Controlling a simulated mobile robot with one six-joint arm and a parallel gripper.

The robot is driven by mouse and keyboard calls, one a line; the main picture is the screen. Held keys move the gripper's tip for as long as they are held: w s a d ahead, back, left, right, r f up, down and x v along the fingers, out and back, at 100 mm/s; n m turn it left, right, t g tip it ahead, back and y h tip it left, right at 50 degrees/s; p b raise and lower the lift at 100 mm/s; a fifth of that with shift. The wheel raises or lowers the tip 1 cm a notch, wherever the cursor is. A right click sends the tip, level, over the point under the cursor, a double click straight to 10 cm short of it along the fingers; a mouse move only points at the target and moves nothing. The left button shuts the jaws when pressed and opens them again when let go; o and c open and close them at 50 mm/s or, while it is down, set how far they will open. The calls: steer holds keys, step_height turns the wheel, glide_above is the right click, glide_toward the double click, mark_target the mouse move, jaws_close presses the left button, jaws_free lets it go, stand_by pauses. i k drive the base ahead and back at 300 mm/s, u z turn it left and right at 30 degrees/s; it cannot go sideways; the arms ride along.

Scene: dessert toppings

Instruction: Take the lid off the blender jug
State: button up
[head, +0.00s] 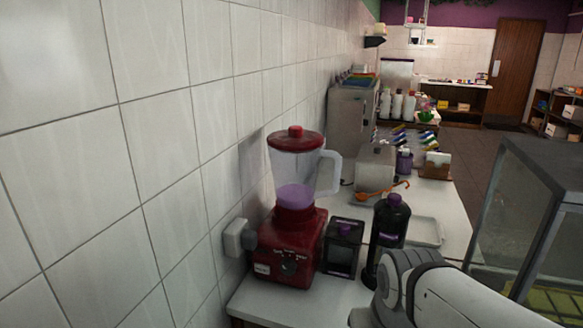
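A red blender (289,245) stands on the white counter close to the tiled wall. Its clear jug (296,180) is upright on the base, with purple contents low inside and a handle on the right. The red lid (296,140), with a small knob on top, sits on the jug's rim. A white and grey part of my arm shows at the lower right, in front of the counter. My gripper's fingertips are not in view. Nothing visible touches the lid.
A small dark container (343,247) and a dark bottle (390,226) stand right of the blender. Behind are an orange ladle (383,190), a white tray (424,231) and a metal dispenser (375,166). A glass case (532,215) stands at the right. The space above the lid is clear.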

mark_target(294, 138)
steer(key=z, duration=1.15)
steer(key=k, duration=1)
steer(key=u, duration=1)
steer(key=i, duration=1)
steer(key=u, duration=0.05)
